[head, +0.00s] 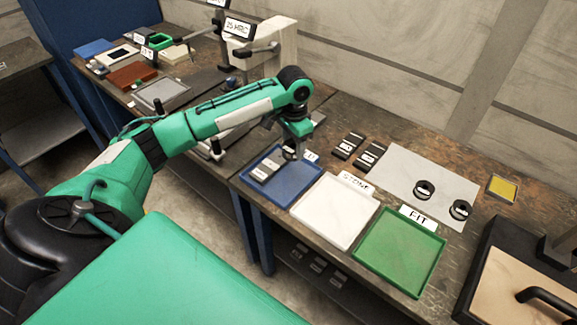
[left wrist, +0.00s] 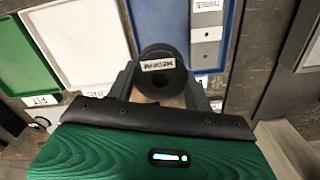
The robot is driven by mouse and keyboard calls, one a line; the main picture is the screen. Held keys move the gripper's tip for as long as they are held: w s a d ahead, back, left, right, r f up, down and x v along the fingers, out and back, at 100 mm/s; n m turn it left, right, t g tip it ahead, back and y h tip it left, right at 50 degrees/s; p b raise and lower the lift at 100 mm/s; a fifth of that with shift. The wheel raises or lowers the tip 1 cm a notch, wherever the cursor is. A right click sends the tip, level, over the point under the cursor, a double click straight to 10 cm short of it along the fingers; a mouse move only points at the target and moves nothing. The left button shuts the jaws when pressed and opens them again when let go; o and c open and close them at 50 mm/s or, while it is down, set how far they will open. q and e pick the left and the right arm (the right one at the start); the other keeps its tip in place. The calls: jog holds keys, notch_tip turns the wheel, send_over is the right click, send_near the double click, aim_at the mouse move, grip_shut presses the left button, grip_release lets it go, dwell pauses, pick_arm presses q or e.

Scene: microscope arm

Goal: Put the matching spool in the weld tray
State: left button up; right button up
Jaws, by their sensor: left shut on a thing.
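My left gripper (head: 297,143) is shut on a dark spool (head: 289,154) and holds it over the blue tray (head: 298,190). In the left wrist view the spool (left wrist: 159,72) sits between the fingers, with a small white label that is hard to read. The blue tray's label is mostly hidden by the gripper. A grey labelled block (head: 265,170) lies in this tray and also shows in the left wrist view (left wrist: 207,35). Two other dark spools, one on the left (head: 424,189) and one on the right (head: 460,209), stand on a grey sheet. My right gripper is not in view.
A white tray (head: 335,212) and a green tray (head: 400,250) labelled FIT stand right of the blue one. Dark labelled blocks (head: 360,153) lie behind the trays. A yellow pad (head: 502,189) and a black-framed box (head: 520,280) are at the right.

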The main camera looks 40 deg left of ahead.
pick_arm(q)
send_over(293, 181)
notch_tip(293, 181, down, 7)
jog(key=shift+s+f+p, duration=0.1)
jog(key=shift+f+p, duration=0.1)
jog(key=shift+p, duration=0.25)
jog(key=shift+f, duration=0.55)
notch_tip(293, 181, down, 4)
jog(key=shift+r+p, duration=0.1)
jog(key=shift+p, duration=0.25)
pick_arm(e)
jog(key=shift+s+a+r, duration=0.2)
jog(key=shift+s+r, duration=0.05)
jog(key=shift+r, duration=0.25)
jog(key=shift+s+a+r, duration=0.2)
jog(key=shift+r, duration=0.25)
pick_arm(q)
jog(key=shift+f, duration=0.2)
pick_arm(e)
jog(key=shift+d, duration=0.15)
pick_arm(q)
jog(key=o, duration=0.8)
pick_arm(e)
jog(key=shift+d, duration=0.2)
